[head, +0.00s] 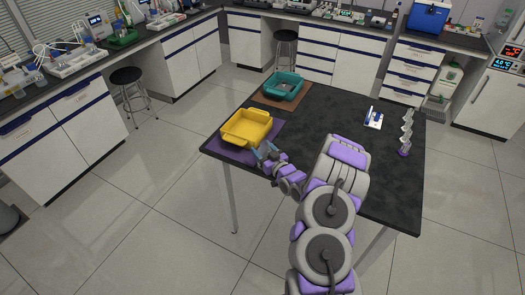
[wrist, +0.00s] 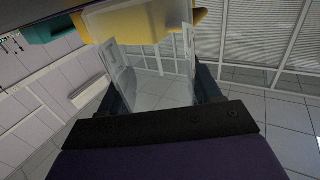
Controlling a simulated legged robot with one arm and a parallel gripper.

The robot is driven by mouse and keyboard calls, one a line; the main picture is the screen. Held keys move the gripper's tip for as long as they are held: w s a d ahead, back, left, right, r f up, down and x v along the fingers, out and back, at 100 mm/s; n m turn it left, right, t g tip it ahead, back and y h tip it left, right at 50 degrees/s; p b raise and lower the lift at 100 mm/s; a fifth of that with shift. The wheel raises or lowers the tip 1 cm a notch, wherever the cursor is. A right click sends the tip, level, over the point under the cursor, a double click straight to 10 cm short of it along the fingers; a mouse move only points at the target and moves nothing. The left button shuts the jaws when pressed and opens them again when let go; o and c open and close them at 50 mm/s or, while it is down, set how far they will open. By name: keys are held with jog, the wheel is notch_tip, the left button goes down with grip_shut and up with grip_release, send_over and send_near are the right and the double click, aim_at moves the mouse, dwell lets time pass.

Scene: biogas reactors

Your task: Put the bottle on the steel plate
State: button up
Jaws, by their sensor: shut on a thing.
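My gripper (head: 267,153) is at the near left edge of the black table, just in front of the yellow tray (head: 238,139).
The yellow tray stands on a purple mat (head: 273,129). Behind it a teal tray (head: 284,84) stands on a brown mat (head: 262,97). The table's middle (head: 325,112) is clear.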

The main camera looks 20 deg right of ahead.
jog(key=shift+f, duration=0.15)
jog(key=o, duration=1.2)
jog(key=shift+o, duration=0.3)
jog(key=shift+f+b, duration=0.1)
jog(key=shift+b, duration=0.25)
